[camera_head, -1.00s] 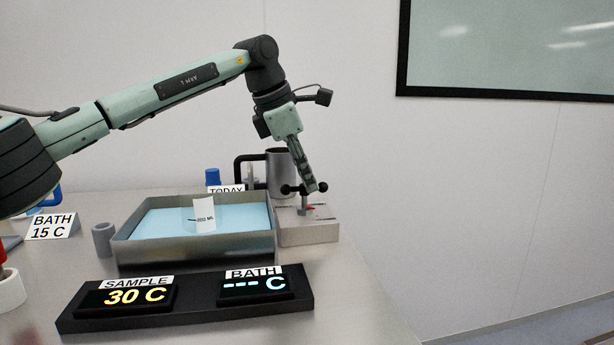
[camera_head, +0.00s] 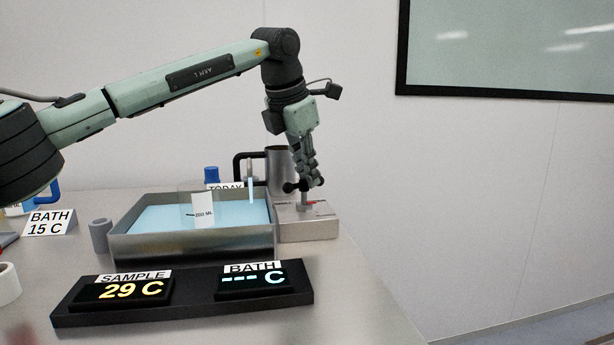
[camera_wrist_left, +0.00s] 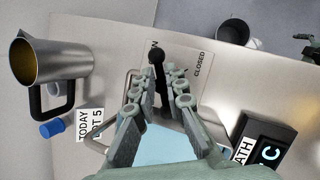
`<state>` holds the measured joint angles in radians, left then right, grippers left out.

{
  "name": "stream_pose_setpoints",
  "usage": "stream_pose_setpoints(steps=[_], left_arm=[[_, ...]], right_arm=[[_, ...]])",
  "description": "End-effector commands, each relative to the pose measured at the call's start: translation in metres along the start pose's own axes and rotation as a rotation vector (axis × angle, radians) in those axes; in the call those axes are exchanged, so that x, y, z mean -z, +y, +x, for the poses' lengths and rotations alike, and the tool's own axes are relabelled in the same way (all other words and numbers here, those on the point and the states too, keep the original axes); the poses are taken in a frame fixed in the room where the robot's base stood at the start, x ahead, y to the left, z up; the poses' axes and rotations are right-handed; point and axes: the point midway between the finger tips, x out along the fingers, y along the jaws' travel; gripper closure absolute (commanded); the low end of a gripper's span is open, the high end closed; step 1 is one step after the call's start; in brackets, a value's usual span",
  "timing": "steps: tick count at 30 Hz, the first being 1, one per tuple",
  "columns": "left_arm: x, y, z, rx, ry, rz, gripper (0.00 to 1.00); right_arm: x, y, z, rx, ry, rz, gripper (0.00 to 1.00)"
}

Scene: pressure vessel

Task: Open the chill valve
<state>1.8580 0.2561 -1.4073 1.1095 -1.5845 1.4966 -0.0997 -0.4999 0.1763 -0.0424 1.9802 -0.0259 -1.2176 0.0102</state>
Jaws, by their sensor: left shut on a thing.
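The chill valve is a grey block (camera_head: 318,230) at the right end of the bath, with a black knobbed handle (camera_head: 290,187) on a short stem. My left gripper (camera_head: 309,183) comes down from above and is shut on the handle. In the left wrist view the black handle (camera_wrist_left: 157,58) lies between the fingertips (camera_wrist_left: 174,72), pointing towards a label ending in "N"; a "CLOSED" label (camera_wrist_left: 203,63) lies to its right. A pale blue stream (camera_head: 251,189) falls into the steel bath (camera_head: 190,245).
A clear beaker marked 200 ML (camera_head: 204,208) stands in the bath. A steel jug (camera_head: 279,165) is behind the valve. The display (camera_head: 185,295) in front reads sample 29 C, bath dashes. A small grey cup (camera_head: 100,236) stands left of the bath.

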Motion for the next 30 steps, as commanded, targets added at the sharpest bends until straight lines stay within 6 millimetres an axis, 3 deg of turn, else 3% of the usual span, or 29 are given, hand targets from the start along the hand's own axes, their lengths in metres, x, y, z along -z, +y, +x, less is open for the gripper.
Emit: stream_pose_setpoints(steps=[17, 23, 30], left_arm=[[-0.003, 0.002, 0.001, -0.208, 0.109, -0.496, 1.00], [-0.003, 0.004, 0.000, -0.279, 0.146, -0.668, 1.00], [-0.003, 0.005, 0.000, -0.351, 0.184, -0.845, 1.00]], right_arm=[[0.004, 0.003, -0.015, -0.008, 0.006, -0.001, 0.17], [0.003, 0.002, -0.011, -0.004, 0.008, 0.000, 0.17], [-0.003, -0.005, 0.014, 0.014, -0.005, 0.002, 0.17]])
